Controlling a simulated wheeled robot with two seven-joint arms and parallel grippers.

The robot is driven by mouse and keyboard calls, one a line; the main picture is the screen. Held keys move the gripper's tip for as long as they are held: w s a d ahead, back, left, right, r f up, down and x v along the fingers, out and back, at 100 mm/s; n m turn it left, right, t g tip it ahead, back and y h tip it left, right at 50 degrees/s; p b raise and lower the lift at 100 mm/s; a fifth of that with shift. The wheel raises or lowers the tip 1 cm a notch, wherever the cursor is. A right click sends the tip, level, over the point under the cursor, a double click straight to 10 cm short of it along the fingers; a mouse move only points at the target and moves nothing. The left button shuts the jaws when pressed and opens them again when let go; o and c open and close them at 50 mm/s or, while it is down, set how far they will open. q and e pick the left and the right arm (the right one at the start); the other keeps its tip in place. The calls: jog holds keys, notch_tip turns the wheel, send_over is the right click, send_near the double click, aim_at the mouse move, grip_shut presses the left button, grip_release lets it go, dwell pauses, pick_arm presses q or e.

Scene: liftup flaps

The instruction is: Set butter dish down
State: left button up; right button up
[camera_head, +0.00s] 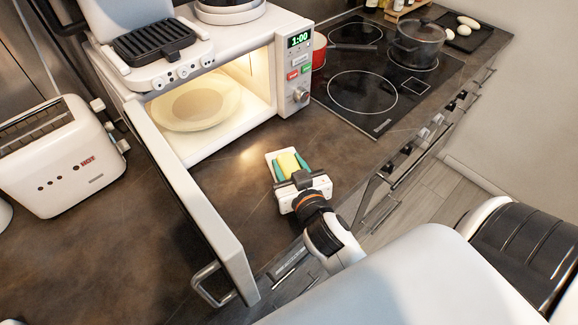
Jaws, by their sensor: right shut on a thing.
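The butter dish (272,158) is a small white tray with a yellow block of butter (288,163) on it. It is over the dark counter (235,185), in front of the open microwave. My right gripper (290,168) is shut on the butter dish, its green fingertips on either side of the butter. The gripper hides the near end of the dish. I cannot tell whether the dish touches the counter or hangs just above it. My left gripper is not in view.
The lit microwave (293,75) holds a plate (196,104); its open door (195,195) juts toward me, left of my right arm. A toaster (65,165) stands left. A pot (418,45) sits on the cooktop (362,95). Counter between door and dish is clear.

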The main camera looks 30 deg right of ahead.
jog(key=shift+f, duration=0.15)
jog(key=o, duration=1.2)
